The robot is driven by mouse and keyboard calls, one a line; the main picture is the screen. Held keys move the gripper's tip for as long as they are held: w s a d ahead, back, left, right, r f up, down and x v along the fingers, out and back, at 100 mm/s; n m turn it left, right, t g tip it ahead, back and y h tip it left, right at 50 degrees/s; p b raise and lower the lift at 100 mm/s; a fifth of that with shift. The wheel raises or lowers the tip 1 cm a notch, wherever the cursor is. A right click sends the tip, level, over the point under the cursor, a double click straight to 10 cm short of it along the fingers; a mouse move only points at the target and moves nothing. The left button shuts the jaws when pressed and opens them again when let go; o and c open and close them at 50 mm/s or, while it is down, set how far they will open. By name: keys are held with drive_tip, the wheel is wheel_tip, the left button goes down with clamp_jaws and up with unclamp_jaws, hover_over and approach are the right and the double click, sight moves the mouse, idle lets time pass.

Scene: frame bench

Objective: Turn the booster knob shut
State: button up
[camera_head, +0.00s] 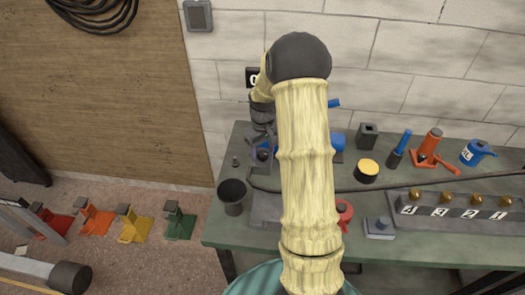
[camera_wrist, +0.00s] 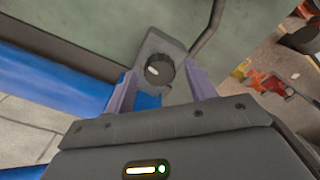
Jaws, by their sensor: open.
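The knob (camera_wrist: 160,71), dark and round with a pale mark, sits on a grey block (camera_wrist: 152,42) in the wrist view. A blue body lies behind and to the left of the block. My gripper (camera_wrist: 161,76) is open, with one pale purple finger on each side of the knob. I cannot tell whether either finger touches it. In the head view my gripper (camera_head: 263,137) points down at the back left of the bench, over the blue device. My arm hides much of that device there, and the knob is not clear.
The green bench (camera_head: 228,227) carries a dark cup (camera_head: 232,196) left of my arm. To the right are a black pot with a yellow top (camera_head: 367,171), an orange tool (camera_head: 433,146) and a numbered block (camera_head: 455,211). A cable crosses the bench. The block wall is close behind.

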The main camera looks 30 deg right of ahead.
drive_tip(key=shift+f, duration=0.3)
drive_tip(key=c, duration=1)
drive_tip(key=shift+o, duration=0.2)
